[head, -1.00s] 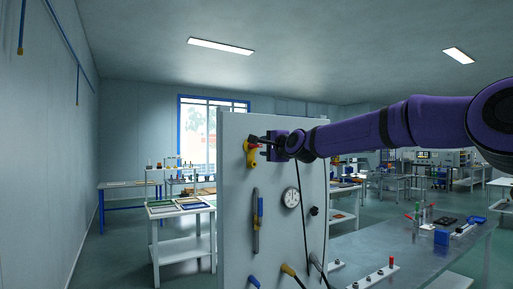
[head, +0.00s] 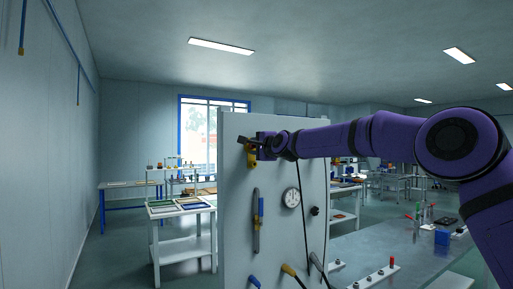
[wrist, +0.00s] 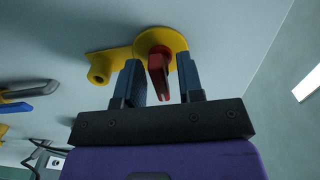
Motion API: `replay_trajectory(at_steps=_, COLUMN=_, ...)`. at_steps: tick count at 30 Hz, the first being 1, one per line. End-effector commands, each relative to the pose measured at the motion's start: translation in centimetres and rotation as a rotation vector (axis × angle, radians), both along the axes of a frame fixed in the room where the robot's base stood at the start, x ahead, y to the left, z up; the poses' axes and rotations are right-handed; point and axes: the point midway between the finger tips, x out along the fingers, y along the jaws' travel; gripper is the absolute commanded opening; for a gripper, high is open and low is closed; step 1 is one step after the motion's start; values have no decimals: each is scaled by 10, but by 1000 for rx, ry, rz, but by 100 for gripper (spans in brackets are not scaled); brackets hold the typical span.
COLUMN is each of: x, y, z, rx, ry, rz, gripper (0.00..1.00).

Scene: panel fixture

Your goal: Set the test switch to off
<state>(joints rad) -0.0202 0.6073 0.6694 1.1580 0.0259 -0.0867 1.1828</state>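The test switch seems to be the yellow-bodied fitting with a red lever, high on the white panel (head: 236,215). In the head view its yellow part (head: 251,159) shows below my gripper (head: 252,142), which hides the lever. In the wrist view the yellow body (wrist: 164,39) has an arm reaching left, and the red lever (wrist: 158,68) points out toward me. My gripper (wrist: 159,63) is open, with one dark finger on each side of the lever. Gaps show beside the lever, so it is not gripped.
Below on the panel are a long blue-and-grey handle (head: 256,220), a round gauge (head: 291,198), a black knob (head: 314,211) and a dark cable. A metal bench (head: 385,250) with tools stands right of the panel. The air left of the panel is clear.

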Motion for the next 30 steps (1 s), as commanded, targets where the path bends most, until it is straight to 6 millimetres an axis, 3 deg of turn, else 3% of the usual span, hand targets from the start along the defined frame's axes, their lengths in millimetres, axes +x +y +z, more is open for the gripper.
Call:
replay_trajectory(at_steps=1, x=0, y=0, z=0, rx=0, ry=0, rz=0, gripper=22)
replay_trajectory(at_steps=4, x=0, y=0, z=0, rx=0, ry=0, rz=0, gripper=0)
replay_trajectory(at_steps=17, x=0, y=0, z=0, rx=-52, ry=-34, rz=0, gripper=0)
replay_trajectory(at_steps=30, x=0, y=0, z=-1, rx=-342, ry=-230, rz=1, gripper=0)
